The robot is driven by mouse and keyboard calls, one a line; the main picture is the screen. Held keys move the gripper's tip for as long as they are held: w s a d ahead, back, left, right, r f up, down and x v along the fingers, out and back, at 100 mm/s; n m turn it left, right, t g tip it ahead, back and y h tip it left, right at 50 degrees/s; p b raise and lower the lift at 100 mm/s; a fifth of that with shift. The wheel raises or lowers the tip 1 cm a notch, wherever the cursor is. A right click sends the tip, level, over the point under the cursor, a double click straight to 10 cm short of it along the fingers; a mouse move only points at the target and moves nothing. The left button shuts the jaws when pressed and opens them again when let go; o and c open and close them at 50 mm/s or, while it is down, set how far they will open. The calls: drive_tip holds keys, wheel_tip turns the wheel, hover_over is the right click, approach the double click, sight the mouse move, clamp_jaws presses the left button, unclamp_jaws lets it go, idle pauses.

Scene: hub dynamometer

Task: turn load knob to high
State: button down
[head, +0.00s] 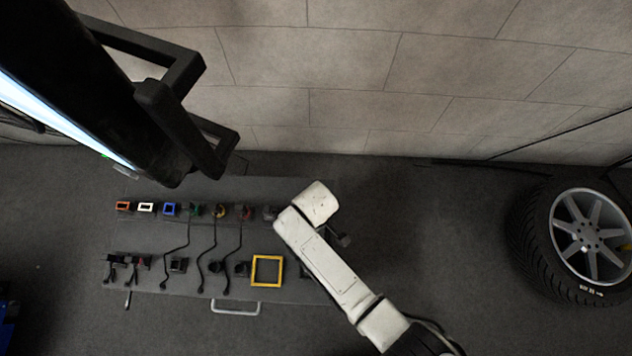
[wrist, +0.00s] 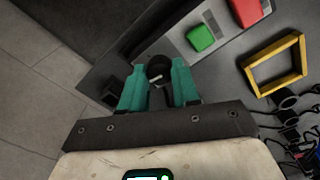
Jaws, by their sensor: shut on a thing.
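The load knob (wrist: 158,69) is a dark round knob with a pale pointer line, in the upper middle of the wrist view. My gripper (wrist: 159,82) has its two teal fingers on either side of the knob and is shut on it. Scale marks around the knob are too small or hidden to read, so I cannot tell its setting. In the head view my white arm reaches over the right end of the dark panel (head: 130,190) and hides the knob and most of the gripper.
A green button (wrist: 201,38) and a red button (wrist: 250,8) sit beside the knob. A yellow square frame (head: 254,271) stands on the panel, with several levers and cables to its left. A wheel (head: 535,245) is at far right. Floor between panel and wheel is clear.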

drive_tip(key=m+p, duration=0.1)
drive_tip(key=m, duration=1)
drive_tip(key=shift+m+p, duration=0.3)
drive_tip(key=shift+m, duration=0.1)
idle(0.3)
drive_tip(key=c, duration=0.8)
unclamp_jaws()
wheel_tip(320, 180, up, 11)
drive_tip(key=p, duration=0.2)
drive_tip(key=shift+f, duration=0.1)
